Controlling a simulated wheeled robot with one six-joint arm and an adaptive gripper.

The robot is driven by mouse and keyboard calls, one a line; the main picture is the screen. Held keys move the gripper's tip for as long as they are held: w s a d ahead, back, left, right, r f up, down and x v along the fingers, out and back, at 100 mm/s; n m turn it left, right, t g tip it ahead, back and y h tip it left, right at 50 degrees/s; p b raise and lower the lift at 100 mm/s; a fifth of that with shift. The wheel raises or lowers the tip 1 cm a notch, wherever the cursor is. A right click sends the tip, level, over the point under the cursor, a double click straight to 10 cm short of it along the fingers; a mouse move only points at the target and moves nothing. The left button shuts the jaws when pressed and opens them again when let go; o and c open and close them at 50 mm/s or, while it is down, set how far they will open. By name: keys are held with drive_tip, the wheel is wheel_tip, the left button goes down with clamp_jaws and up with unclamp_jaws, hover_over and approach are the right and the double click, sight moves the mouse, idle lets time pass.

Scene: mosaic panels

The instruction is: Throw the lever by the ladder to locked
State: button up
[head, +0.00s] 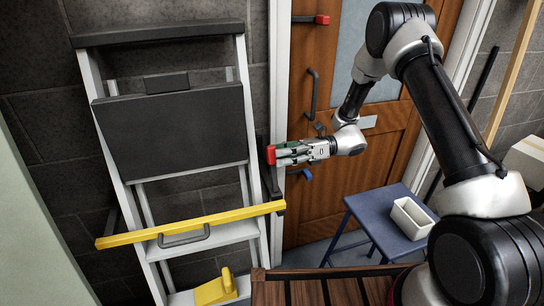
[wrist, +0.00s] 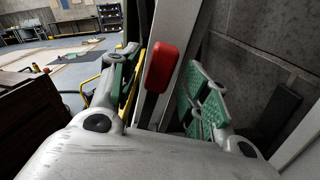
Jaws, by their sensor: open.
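The lever by the ladder has a red grip (head: 270,155) on a dark stem, beside the right rail of the ladder (head: 246,120). My gripper (head: 284,153) reaches in from the right, its fingertips at the red grip. In the wrist view my gripper (wrist: 163,88) is open, with green-padded fingers on either side. The red grip (wrist: 161,66) stands upright between them, with gaps showing on both sides. Nothing is clasped. The lever's pivot and any locked marking cannot be made out.
A yellow bar (head: 190,225) crosses the ladder below the lever. A blue-handled lever (head: 305,173) and another red-ended lever (head: 322,19) are near the wooden door (head: 320,220). A blue stool (head: 362,208) bears a white bin (head: 411,217). A slatted wooden surface (head: 310,290) lies in front.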

drive_tip(key=shift+x, duration=1.45)
clamp_jaws()
